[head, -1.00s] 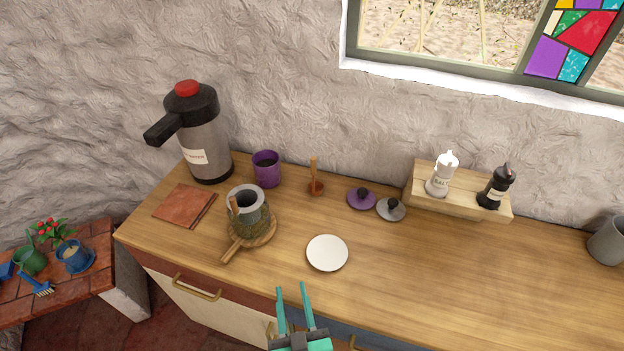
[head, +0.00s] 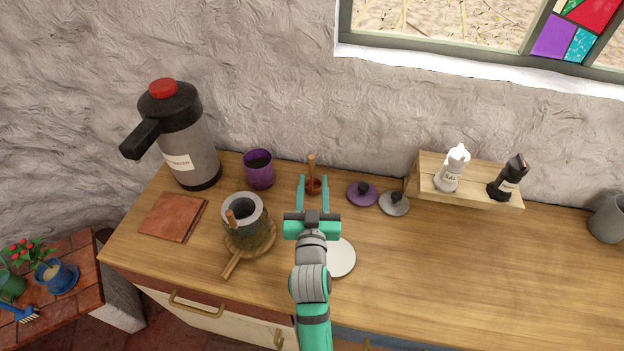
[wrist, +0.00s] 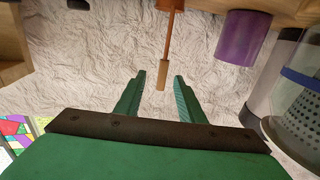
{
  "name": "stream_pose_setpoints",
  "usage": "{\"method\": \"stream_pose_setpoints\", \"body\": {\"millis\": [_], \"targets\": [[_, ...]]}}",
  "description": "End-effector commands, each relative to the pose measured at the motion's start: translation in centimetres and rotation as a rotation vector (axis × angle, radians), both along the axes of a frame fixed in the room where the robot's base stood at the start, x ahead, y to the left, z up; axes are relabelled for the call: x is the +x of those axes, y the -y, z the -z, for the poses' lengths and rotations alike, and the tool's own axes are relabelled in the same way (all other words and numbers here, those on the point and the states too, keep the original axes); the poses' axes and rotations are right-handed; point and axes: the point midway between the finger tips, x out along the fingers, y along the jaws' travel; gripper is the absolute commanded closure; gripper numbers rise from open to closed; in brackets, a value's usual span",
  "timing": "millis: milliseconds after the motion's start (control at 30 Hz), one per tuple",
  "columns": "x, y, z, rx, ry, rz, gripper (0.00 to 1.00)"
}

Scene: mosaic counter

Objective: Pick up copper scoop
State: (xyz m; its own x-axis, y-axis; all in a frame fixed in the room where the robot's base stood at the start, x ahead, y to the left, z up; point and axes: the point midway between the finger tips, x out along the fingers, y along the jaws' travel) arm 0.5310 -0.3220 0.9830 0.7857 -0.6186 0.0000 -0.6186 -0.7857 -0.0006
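The copper scoop (head: 311,166) stands on the wooden counter near the wall, its handle pointing up and its small bowl at the bottom. My gripper (head: 313,181) is open and empty, its two teal fingers spread toward the scoop from the front. In the head view the bowl shows between the fingertips. In the wrist view, which appears upside down, the scoop's handle (wrist: 167,55) hangs from the top and its pale end lies between the gripper fingers (wrist: 160,76). I cannot tell whether the fingertips have reached around the handle. I see no contact.
A purple cup (head: 259,170) stands left of the scoop. Purple (head: 361,195) and grey (head: 394,205) lids lie to the right. A stone mortar (head: 244,222) stands on a round wooden board (head: 263,240). My arm partly covers a white plate (head: 341,258). The right counter is largely clear.

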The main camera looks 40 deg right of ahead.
Motion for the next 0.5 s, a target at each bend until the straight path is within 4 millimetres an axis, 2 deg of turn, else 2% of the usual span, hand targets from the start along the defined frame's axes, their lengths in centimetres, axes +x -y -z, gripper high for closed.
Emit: {"method": "stream_pose_setpoints", "body": {"millis": [267, 500], "targets": [[1.6, 1.1, 0.0, 0.0, 0.0, -0.001, 0.64], [4.1, 2.5, -0.5, -0.001, 0.001, 0.0, 0.64]]}}
